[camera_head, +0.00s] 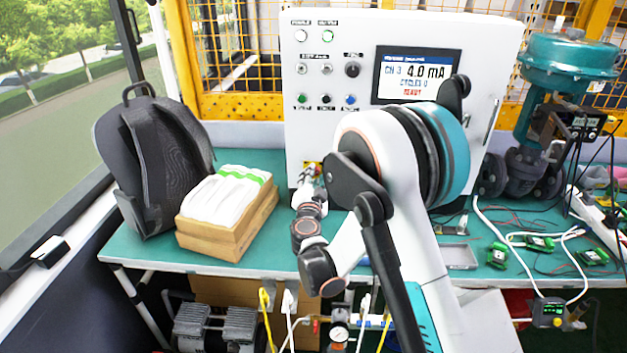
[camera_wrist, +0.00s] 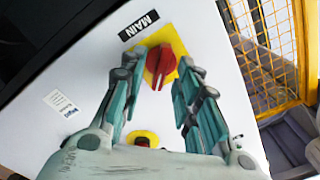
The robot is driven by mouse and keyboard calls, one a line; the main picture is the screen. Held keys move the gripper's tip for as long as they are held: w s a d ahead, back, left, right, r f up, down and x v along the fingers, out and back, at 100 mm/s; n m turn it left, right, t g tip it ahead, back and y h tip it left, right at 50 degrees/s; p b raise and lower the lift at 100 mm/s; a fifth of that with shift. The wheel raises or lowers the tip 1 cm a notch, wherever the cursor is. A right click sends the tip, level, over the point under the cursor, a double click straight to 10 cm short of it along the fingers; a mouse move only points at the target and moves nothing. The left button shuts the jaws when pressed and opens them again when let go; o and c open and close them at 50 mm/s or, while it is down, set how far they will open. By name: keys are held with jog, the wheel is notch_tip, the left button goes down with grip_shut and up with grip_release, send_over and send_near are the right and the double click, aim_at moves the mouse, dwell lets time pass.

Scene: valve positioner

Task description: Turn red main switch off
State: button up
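The red main switch (camera_wrist: 161,66) sits on a yellow plate on the white cabinet, beside a black "MAIN" label (camera_wrist: 138,26) in the wrist view. My gripper (camera_wrist: 161,63) is open, with one finger on each side of the red knob. A gap shows between the left finger and the knob; the right finger is close to it, and contact cannot be told. In the head view my gripper (camera_head: 308,178) is at the lower left of the cabinet front and hides most of the switch.
The white cabinet (camera_head: 320,120) carries buttons and a display (camera_head: 416,75). A second yellow round piece (camera_wrist: 146,136) is partly hidden below the switch. A backpack (camera_head: 155,160) and a cardboard box (camera_head: 228,230) stand left on the green table. A teal valve actuator (camera_head: 565,60) stands right.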

jog(key=shift+w, duration=0.15)
jog(key=shift+c, duration=0.6)
grip_shut()
jog(key=n+b, duration=0.1)
jog(key=n, duration=0.5)
jog(key=n+b, duration=0.1)
jog(key=n, duration=0.5)
jog(key=n+b, duration=0.1)
jog(key=n, duration=0.4)
jog(key=shift+a+n+b, duration=0.3)
jog(key=shift+n+b, duration=0.05)
jog(key=shift+n, duration=0.05)
